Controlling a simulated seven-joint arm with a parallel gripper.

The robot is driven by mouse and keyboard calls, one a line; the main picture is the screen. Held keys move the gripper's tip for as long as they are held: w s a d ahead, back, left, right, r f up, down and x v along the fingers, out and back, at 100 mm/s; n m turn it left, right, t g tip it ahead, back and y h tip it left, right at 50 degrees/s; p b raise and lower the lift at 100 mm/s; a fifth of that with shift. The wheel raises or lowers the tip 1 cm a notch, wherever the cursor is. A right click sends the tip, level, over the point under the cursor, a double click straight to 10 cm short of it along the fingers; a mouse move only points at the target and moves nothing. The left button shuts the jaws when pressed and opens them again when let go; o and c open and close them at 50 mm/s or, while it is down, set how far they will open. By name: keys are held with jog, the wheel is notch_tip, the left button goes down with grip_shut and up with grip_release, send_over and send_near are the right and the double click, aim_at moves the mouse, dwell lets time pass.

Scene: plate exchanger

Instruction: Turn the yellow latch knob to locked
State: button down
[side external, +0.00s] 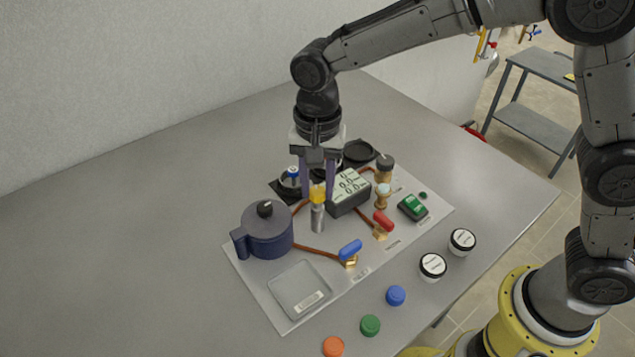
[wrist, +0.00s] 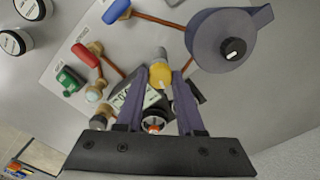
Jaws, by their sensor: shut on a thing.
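The yellow latch knob (side external: 318,193) sits on top of a silver cylindrical post (side external: 317,218) near the middle of the panel. In the wrist view the yellow knob (wrist: 160,74) shows between my fingertips, with a pale mark on its top. My gripper (side external: 318,188) points straight down from above and is shut on the knob, one purple finger on each side. My gripper also shows in the wrist view (wrist: 159,78). Whether the knob stands at locked cannot be read here.
A grey display box (side external: 349,193) stands close right of the knob. A dark blue lidded pot (side external: 265,232) is at left. Blue (side external: 350,250) and red (side external: 383,220) valve handles are in front. Loose caps (side external: 370,325) and white-topped jars (side external: 432,266) lie along the front.

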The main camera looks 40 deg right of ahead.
jog(key=shift+n, duration=0.3)
jog(key=n, duration=0.3)
jog(key=shift+n, duration=0.4)
jog(key=n, duration=0.4)
jog(key=shift+n, duration=0.3)
jog(key=n, duration=0.4)
jog(key=shift+n, duration=2.5)
jog(key=c, duration=0.5)
grip_release()
